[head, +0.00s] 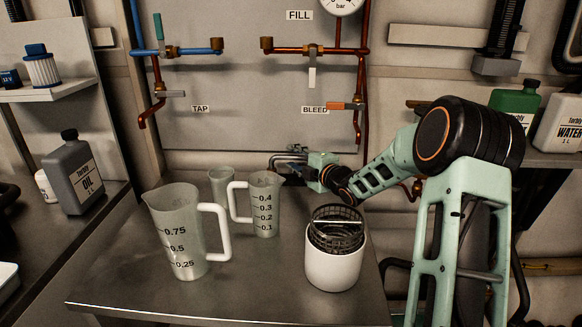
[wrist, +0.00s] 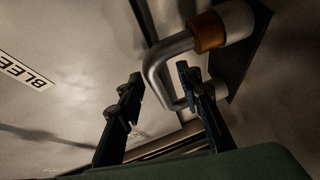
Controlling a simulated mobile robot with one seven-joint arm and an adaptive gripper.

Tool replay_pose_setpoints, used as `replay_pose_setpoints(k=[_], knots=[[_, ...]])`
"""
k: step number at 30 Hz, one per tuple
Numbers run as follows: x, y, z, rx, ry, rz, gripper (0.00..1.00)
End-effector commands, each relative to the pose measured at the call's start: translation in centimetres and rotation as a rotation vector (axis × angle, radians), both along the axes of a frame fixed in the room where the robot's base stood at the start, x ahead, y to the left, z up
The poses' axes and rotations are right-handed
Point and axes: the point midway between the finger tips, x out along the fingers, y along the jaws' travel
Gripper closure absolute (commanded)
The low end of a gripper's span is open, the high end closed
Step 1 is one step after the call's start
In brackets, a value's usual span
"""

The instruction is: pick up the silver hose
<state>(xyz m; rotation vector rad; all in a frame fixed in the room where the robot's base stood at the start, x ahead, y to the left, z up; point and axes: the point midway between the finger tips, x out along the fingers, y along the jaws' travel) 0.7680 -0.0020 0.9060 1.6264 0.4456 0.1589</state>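The silver hose (wrist: 158,66) is a bent, shiny tube running from a copper-coloured fitting (wrist: 208,32) in the wrist view. In the head view the hose (head: 289,153) is small, low by the back wall at the far edge of the table. My gripper (wrist: 157,82) is open, with its two dark fingers apart. The hose appears in the gap between them, nearer the right finger, which covers part of it. I cannot tell whether that finger touches it. In the head view my gripper (head: 288,166) is at the hose, its fingertips hard to make out.
Copper pipes (head: 362,90) and valves line the wall above. The table's front left is clear.

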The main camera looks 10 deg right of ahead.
Motion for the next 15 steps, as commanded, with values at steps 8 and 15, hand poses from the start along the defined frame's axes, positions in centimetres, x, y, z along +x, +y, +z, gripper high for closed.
replay_pose_setpoints(k=[8,15], knots=[[-0.02,-0.01,0.04,0.000,0.000,0.000,0.82],[-0.04,-0.02,0.05,0.000,-0.001,0.000,1.00]])
